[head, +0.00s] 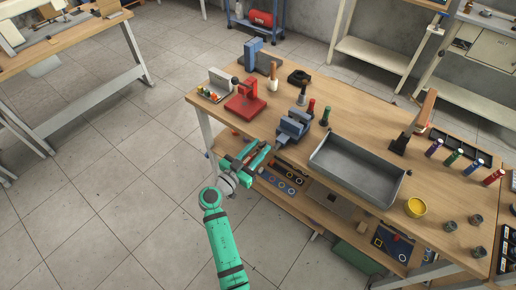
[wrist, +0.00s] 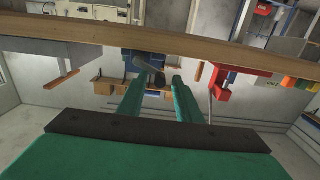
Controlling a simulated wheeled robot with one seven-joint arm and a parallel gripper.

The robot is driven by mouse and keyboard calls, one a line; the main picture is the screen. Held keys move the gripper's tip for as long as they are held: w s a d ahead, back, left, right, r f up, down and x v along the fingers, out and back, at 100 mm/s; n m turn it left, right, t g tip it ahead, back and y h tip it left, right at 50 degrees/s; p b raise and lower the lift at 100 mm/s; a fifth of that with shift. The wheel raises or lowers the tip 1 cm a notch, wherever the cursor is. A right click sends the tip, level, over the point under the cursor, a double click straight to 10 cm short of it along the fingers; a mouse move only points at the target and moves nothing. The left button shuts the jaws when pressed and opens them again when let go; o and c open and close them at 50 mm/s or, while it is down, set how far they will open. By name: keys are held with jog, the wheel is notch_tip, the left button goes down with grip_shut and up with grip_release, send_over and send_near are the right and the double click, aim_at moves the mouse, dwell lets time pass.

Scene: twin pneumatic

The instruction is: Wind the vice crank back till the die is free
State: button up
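A blue-grey vice (head: 294,125) stands at the near edge of the wooden workbench. It also shows in the wrist view (wrist: 143,62), which looks upside down. A dark rounded part, apparently the vice crank (wrist: 156,78), faces my gripper. My green gripper (head: 262,156) is just off the bench edge, in front of the vice. In the wrist view its two fingers (wrist: 154,98) are apart, with a gap between them. The crank appears beyond the gap, and I cannot tell whether a finger touches it. I cannot make out the die; the jaws are too small to tell what they hold.
On the bench (head: 228,115), a red press (head: 245,99) stands left of the vice, and red (head: 311,107) and green (head: 325,116) handles stand behind it. A grey tray (head: 350,180) lies to the right. A lower shelf (head: 305,205) sits under the bench. The floor to the left is clear.

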jog(key=shift+d, duration=0.1)
grip_shut()
jog(key=shift+f+n, duration=0.1)
jog(key=shift+n, duration=0.2)
jog(key=shift+s+d+f+n, duration=0.1)
jog(key=shift+f+n, duration=0.7)
jog(key=shift+n, duration=1.4)
jog(key=shift+s+d+f+n, duration=0.1)
jog(key=shift+f+n, duration=0.7)
jog(key=shift+n, duration=1.4)
jog(key=shift+f+n, duration=0.8)
jog(key=shift+n, duration=1.4)
